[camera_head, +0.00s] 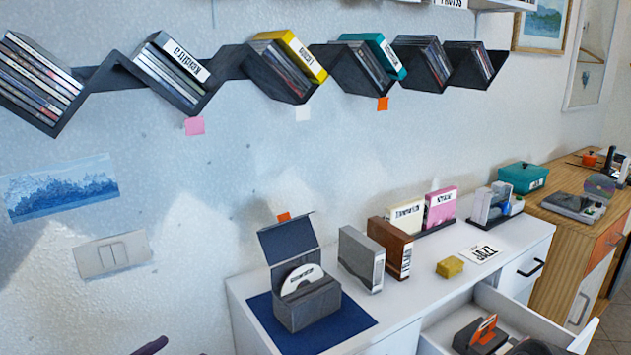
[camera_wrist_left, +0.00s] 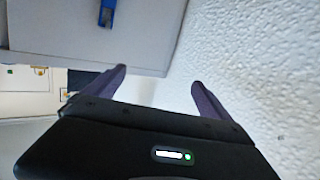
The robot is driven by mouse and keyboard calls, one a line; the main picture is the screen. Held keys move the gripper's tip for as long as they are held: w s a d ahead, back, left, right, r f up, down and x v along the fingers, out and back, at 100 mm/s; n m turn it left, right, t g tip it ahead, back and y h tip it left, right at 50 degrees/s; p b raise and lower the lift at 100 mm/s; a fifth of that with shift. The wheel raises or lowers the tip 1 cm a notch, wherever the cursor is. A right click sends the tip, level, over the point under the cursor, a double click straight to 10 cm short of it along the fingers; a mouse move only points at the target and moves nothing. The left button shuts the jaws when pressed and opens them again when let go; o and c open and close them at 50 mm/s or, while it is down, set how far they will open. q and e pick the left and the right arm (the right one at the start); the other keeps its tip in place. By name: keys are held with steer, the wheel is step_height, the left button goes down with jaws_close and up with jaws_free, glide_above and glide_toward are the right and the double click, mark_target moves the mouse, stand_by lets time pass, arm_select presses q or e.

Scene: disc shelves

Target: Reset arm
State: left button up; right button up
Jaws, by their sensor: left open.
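My left gripper (camera_wrist_left: 158,84) is in the left wrist view, its two dark purple fingers spread apart with nothing between them. A white textured wall lies close to its right finger. In the head view only a dark purple tip of my left gripper (camera_head: 152,346) shows at the bottom edge, left of the white cabinet (camera_head: 240,290) and apart from it. The rest of the left arm is out of that view. I cannot make out my right gripper in either view.
An open grey box with a disc (camera_head: 308,308) stands on a blue mat (camera_head: 350,325) on the cabinet. Grey and brown cases (camera_head: 388,247) stand behind. A drawer (camera_head: 530,310) is pulled out at right. Zigzag wall shelves (camera_head: 233,62) hold discs. A blue object (camera_wrist_left: 106,12) shows in the wrist view.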

arm_select(q)
steer(key=s+d+f+n+g+y+p, duration=0.2)
steer(key=s+d+f+n+g, duration=0.15)
steer(key=f, duration=0.55)
steer(key=s+d+f+n+g+y+p, duration=0.1)
steer(key=s+d+f+n+g, duration=0.25)
steer(key=f, duration=0.55)
steer(key=s+d+f+g+p, duration=0.2)
steer(key=s+d, duration=0.5)
steer(key=s, duration=0.4)
steer(key=s+d+f+g+p, duration=0.2)
steer(key=s+d+f+g, duration=0.1)
steer(key=s+d, duration=0.5)
steer(key=s+g, duration=0.1)
steer(key=s, duration=0.2)
steer(key=shift+s+f+m+g+h, duration=0.25)
steer(key=shift+s+m+g+h, duration=0.15)
steer(key=shift+d, duration=0.1)
